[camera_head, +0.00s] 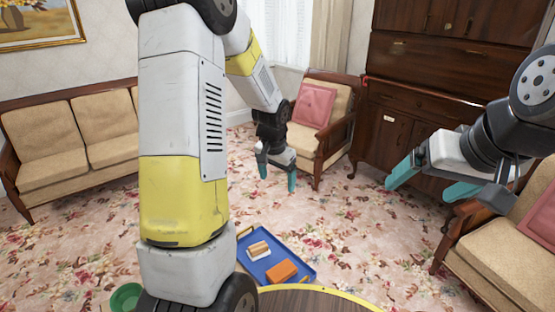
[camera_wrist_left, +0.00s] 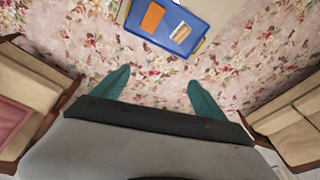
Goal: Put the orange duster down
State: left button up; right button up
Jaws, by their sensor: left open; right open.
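The orange duster (camera_head: 281,271), a plain orange block, lies in the blue tray (camera_head: 292,255) near the bottom middle of the head view. It also shows in the left wrist view (camera_wrist_left: 152,17), at the top, in the tray (camera_wrist_left: 200,12). My left gripper (camera_head: 277,175) is open and empty, with its teal fingers pointing down, apart from the tray. In the left wrist view its fingers (camera_wrist_left: 158,78) are spread over bare carpet. My right gripper (camera_head: 420,191) is open and empty at the right, in front of the wooden cabinet.
A white and brown-orange block (camera_head: 258,251) lies beside the duster in the tray. A round table edge (camera_head: 320,301) and a green round container (camera_head: 126,297) are at the bottom. A sofa (camera_head: 75,140), armchairs (camera_head: 340,98) and a cabinet (camera_head: 425,95) surround open flowered carpet.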

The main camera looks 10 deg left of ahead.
pick_arm(q)
jog(key=s+d+r+n+t+h, duration=0.1)
jog(key=s+r+n+t, duration=0.1)
jog(key=s+r, duration=1.15)
jog(key=s+d+r+n+t+h, duration=0.1)
jog(key=s+d+r, duration=0.1)
jog(key=s+r, duration=0.4)
jog(key=s, duration=0.4)
jog(key=shift+s+d+r+t, duration=0.2)
jog(key=shift+d+r+t, duration=0.05)
jog(key=shift+r+t, duration=0.05)
jog(key=shift+o, duration=0.5)
jog(key=shift+w, duration=0.15)
